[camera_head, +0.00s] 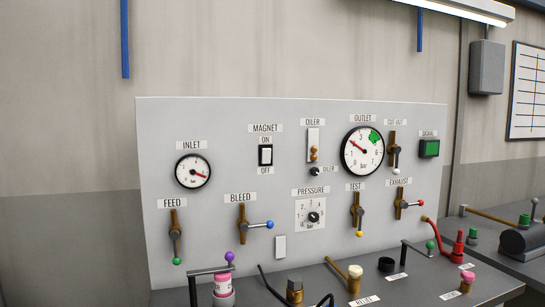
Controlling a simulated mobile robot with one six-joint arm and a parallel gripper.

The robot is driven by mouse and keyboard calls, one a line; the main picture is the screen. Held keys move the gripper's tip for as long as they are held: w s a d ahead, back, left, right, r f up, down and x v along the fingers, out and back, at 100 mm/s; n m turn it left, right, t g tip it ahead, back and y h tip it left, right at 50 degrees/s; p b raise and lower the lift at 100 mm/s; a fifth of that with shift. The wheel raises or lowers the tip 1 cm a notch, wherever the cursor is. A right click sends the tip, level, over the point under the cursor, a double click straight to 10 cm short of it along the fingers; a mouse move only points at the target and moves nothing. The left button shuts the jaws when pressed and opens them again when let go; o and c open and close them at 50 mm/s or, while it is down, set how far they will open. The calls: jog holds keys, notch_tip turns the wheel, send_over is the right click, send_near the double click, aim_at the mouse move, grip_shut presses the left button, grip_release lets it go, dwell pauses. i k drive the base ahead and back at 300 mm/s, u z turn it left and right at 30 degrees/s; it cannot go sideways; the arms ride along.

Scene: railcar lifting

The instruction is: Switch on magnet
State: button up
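The magnet switch (265,155) is a small white rocker in a black frame on the upright grey panel (340,112). It sits left of the panel's middle, under a MAGNET label (265,128). ON is marked above the rocker and OFF below it. I cannot tell from this view which way the rocker is tipped. Nothing covers the switch. My gripper is not in view.
The inlet gauge (193,171) is left of the switch. The oiler (313,147) and outlet gauge (362,151) are to its right. The bleed valve (242,224) and pressure knob (313,217) are below. Fittings, including a pink-topped part (223,285), stand on the bench in front.

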aim_at(267, 152)
jog(key=k, duration=0.5)
jog(key=u, duration=0.5)
jog(key=i, duration=1.4)
jog(key=z, duration=0.25)
